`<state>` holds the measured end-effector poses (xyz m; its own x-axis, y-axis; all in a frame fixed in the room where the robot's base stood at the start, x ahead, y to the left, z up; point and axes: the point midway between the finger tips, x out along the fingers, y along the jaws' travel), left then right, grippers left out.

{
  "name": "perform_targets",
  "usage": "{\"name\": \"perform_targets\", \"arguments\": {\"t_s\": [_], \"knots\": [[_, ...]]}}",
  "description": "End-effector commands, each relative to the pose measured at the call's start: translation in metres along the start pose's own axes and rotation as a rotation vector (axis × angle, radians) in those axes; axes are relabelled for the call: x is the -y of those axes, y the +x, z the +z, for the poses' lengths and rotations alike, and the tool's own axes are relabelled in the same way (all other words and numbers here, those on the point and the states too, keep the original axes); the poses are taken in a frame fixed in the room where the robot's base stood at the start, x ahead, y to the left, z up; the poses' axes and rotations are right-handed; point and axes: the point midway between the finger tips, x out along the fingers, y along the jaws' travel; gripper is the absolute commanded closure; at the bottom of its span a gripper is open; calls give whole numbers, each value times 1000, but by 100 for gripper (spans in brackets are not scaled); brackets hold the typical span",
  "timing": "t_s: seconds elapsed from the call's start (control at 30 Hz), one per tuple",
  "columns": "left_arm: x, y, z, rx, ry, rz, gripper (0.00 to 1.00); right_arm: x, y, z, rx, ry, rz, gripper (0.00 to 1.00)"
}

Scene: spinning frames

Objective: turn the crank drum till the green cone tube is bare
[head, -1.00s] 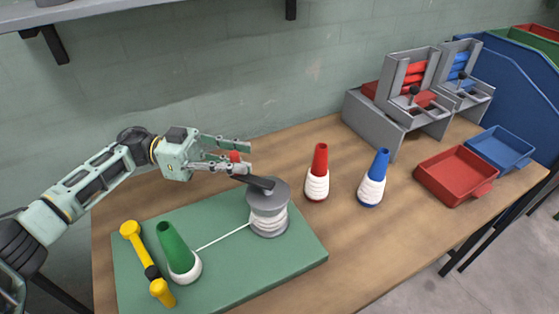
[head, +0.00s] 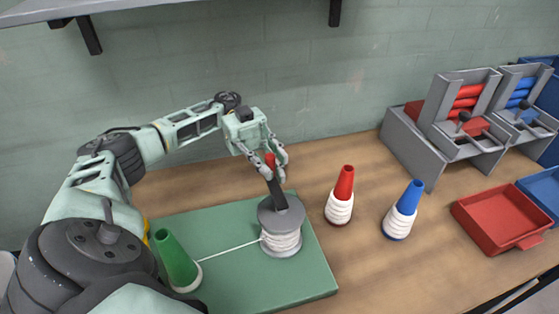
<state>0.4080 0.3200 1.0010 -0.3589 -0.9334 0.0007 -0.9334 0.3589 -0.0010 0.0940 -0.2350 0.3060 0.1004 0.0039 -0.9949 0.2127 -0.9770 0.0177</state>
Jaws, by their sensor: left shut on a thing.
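The green cone tube (head: 176,258) stands on the green board at the lower left, with a little white thread around its base. A white thread runs from it to the crank drum (head: 281,243), which is wound with white thread. The drum's dark crank arm (head: 277,194) points up and away to the back, with a red knob (head: 270,160) at its end. My left gripper (head: 272,172) is shut on the red knob, its fingers on either side. My right gripper is not in view.
A red cone (head: 345,184) and a blue cone (head: 409,198), both with white thread, stand right of the green board (head: 318,279). Grey dispensers (head: 440,135), a red tray (head: 490,222) and a blue tray (head: 545,186) are further right. My arm hides the board's left part.

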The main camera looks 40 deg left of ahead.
Motion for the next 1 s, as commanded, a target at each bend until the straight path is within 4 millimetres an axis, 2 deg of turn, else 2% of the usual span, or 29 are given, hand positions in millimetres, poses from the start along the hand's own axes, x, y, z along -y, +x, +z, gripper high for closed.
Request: {"name": "perform_targets", "arguments": {"t_s": [0.5, 0.53, 0.73, 1.0], "knots": [[0, -1, -1, 0, -3, 14, 100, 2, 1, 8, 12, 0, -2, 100], [0, -1, -1, 0, -3, 14, 82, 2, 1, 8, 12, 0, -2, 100], [0, -1, -1, 1, -2, 15, 65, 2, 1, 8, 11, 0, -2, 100], [0, 0, 0, 1, -1, 17, 64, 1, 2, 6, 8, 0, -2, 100]]}}
